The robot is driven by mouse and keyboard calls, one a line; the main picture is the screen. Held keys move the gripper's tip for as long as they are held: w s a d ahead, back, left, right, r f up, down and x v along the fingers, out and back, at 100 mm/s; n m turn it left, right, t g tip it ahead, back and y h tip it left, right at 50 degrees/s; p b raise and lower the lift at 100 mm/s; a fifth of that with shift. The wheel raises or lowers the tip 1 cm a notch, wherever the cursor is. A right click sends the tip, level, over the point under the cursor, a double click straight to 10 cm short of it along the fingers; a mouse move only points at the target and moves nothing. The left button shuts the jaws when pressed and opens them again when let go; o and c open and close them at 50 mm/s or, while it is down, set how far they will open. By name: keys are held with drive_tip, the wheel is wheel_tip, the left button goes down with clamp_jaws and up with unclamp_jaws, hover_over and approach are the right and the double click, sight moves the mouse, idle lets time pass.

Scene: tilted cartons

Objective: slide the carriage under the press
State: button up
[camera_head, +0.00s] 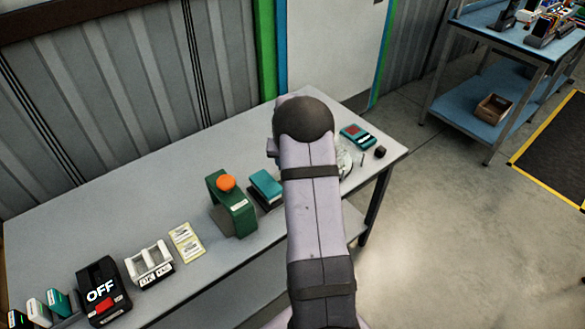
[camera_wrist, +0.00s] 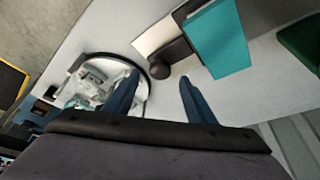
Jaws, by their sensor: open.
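The carriage (camera_head: 265,184) is a teal block on a dark base, just left of my arm in the head view. In the wrist view the carriage (camera_wrist: 216,42) is at upper right, with a dark round knob (camera_wrist: 172,58) at its left end. The press (camera_head: 238,208) is a green frame with an orange top, left of the carriage and apart from it. A corner of the press (camera_wrist: 303,40) shows at the wrist view's right edge. My gripper (camera_wrist: 159,78) is open, its blue fingers apart and the knob between and beyond their tips. My arm hides it in the head view.
A round dark-rimmed dish of pale parts (camera_wrist: 100,85) lies by the left finger. A teal and red device (camera_head: 357,136) and a black cube (camera_head: 380,152) stand near the table's right end. Yellow cards (camera_head: 186,243) and an OFF box (camera_head: 101,291) stand left of the press.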

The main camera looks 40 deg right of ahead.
drive_tip(key=shift+p+x, duration=0.45)
drive_tip(key=shift+x, duration=1.5)
